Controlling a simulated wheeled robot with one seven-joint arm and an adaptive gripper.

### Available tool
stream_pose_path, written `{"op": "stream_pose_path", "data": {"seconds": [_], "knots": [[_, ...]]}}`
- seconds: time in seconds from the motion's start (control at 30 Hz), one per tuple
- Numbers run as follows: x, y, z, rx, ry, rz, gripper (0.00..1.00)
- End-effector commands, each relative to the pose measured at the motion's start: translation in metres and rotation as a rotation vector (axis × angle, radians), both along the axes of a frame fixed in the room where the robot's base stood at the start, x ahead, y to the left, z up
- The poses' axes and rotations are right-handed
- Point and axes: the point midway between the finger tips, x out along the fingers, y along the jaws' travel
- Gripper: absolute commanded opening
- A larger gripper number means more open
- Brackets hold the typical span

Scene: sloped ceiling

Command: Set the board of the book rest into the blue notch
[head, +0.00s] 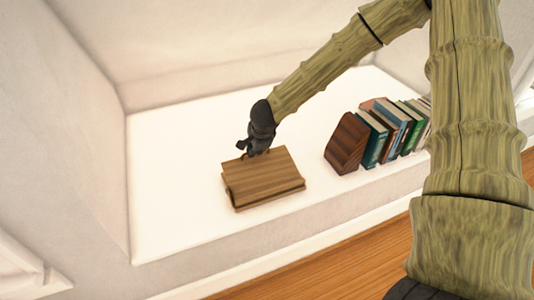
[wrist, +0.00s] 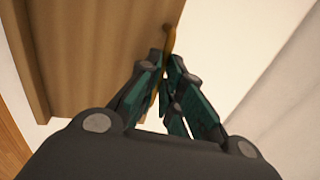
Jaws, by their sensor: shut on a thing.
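The book rest (head: 236,202) is brown wood and stands on the white ledge. Its board (head: 268,174) leans low over the base, with a lip along its near edge. My gripper (head: 252,151) is at the board's far edge. In the wrist view the fingers of my gripper (wrist: 165,65) are closed together at the edge of the board (wrist: 90,50), where a thin orange-brown piece (wrist: 169,38) shows just past the tips. The exact grip is partly hidden by the fingers. The blue notch cannot be seen in either view.
A dark wooden bookend (head: 346,144) and a row of books (head: 386,132) stand to the right on the ledge. The ledge (head: 170,160) is bare to the left. A wall closes the back and left side, and the front edge drops toward a wooden floor (head: 330,262).

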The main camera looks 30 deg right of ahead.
Motion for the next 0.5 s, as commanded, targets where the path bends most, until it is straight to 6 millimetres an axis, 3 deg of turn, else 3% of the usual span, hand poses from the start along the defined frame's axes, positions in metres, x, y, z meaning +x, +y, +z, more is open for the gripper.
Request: {"op": "stream_pose_path", "data": {"seconds": [0.2,0.5], "knots": [[-0.01,0.003,0.012,-0.002,0.0,0.004,0.0],[-0.014,0.003,0.01,0.0,0.004,0.002,0.0]]}}
